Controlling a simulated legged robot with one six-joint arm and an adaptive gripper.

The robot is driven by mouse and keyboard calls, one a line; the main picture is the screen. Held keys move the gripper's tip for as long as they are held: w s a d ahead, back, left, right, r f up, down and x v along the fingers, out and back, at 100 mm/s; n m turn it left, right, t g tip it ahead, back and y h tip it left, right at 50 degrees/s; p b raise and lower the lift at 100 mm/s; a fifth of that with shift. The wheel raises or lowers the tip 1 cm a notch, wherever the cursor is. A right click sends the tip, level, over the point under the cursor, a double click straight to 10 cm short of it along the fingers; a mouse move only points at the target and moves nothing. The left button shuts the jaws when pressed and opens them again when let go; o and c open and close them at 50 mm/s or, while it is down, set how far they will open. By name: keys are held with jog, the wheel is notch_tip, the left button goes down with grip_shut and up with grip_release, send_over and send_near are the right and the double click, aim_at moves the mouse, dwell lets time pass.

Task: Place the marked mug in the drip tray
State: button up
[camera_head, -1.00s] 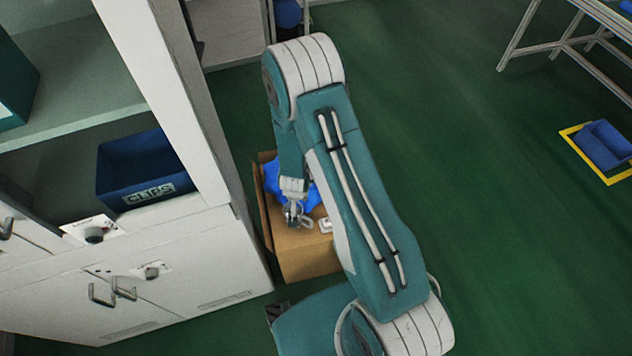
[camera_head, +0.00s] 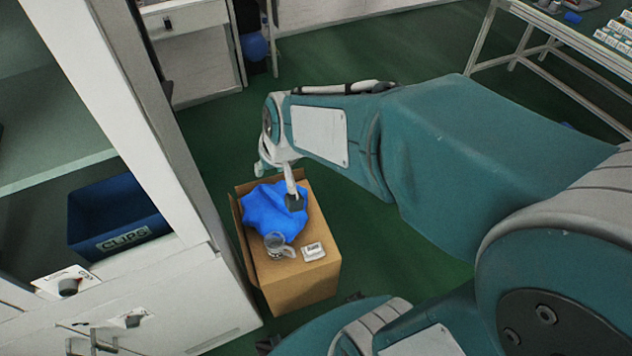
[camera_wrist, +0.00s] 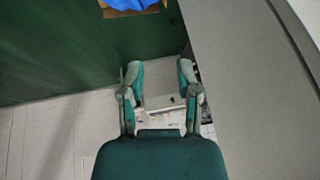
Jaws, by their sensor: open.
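A grey, see-through-looking mug (camera_head: 276,243) stands on the cardboard box beside a crumpled blue cloth. Its handle points right, and no marking on it can be made out. My gripper (camera_wrist: 160,70) is open and empty in the wrist view, its fingers apart. In the head view my arm reaches over the far side of the box, and the fingertips are not clear there. The mug does not show in the wrist view. I cannot pick out a drip tray in the current views.
The cardboard box (camera_head: 305,287) holds the blue cloth (camera_head: 270,207) and a small white item (camera_head: 314,252). A cabinet (camera_head: 185,300) with a blue CLIPS bin (camera_head: 118,217) stands close on the left. A metal-framed table (camera_head: 482,45) is at the upper right. Green floor lies between.

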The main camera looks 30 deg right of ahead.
jog(key=shift+o, duration=0.2)
jog(key=s+d+r, duration=0.1)
jog(key=s+r, duration=0.2)
jog(key=s, duration=0.3)
jog(key=s+d+r+h, duration=0.1)
jog(key=s+d+r, duration=0.1)
jog(key=s+r, duration=0.2)
jog(key=s, duration=0.2)
jog(key=shift+s+r+n+t, duration=0.15)
jog(key=shift+s+n+t, duration=0.2)
jog(key=shift+n+t, duration=0.05)
jog(key=m+g, duration=0.2)
jog(key=g, duration=0.1)
send_over(284, 246)
jog(key=s+x, duration=0.2)
jog(key=x, duration=0.7)
jog(key=s+d+f+x, duration=0.1)
jog(key=s+x, duration=0.1)
jog(key=x, duration=0.7)
jog(key=f+g, duration=0.1)
jog(key=f, duration=0.9)
jog(key=w+f+m, duration=0.1)
jog(key=f, duration=1)
jog(key=f+m+g, duration=0.1)
jog(key=f, duration=0.9)
jog(key=shift+w+d+f+g, duration=0.15)
jog(key=shift+w+f+g, duration=0.1)
jog(key=shift+g, duration=0.05)
notch_tip(284, 246, down, 11)
grip_shut()
